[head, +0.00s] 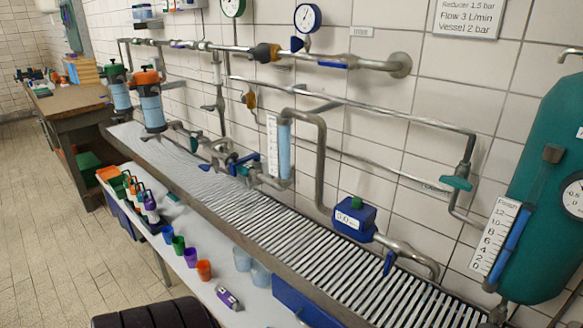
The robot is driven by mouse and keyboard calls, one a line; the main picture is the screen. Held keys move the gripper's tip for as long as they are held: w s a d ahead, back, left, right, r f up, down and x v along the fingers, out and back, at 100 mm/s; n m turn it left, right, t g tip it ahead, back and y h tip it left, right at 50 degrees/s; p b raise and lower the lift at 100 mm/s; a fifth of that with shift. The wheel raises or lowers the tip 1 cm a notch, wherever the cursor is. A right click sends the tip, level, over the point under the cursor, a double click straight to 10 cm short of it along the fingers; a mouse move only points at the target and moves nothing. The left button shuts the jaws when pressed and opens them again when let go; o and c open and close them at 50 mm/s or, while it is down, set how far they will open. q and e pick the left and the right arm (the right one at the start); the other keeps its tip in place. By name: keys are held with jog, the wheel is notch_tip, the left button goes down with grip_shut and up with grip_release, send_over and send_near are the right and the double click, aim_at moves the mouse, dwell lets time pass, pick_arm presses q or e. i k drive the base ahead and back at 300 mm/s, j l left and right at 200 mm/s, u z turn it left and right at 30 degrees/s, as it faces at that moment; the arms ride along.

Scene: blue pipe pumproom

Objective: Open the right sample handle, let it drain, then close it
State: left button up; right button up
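Several handles show on the pipework, and I cannot tell for sure which is the right sample handle. A blue lever (390,263) hangs down from the pipe at the right, beside the blue flow meter box (354,218). A teal handle (456,183) sits higher on the thin pipe, left of the green vessel (548,185). Another blue handle (243,160) is on the pipe left of the sight glass (284,150). I cannot see water running from any outlet. Neither of my grippers is in view.
A slatted drain grate (335,262) runs under the pipes. The white shelf in front holds colored cups (204,270), clear beakers (242,259) and a caddy of bottles (132,192). A wooden table (72,100) stands at back left. The tiled floor (40,200) at left is clear.

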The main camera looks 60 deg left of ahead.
aim_at(206, 168)
jog(key=u, duration=2.25)
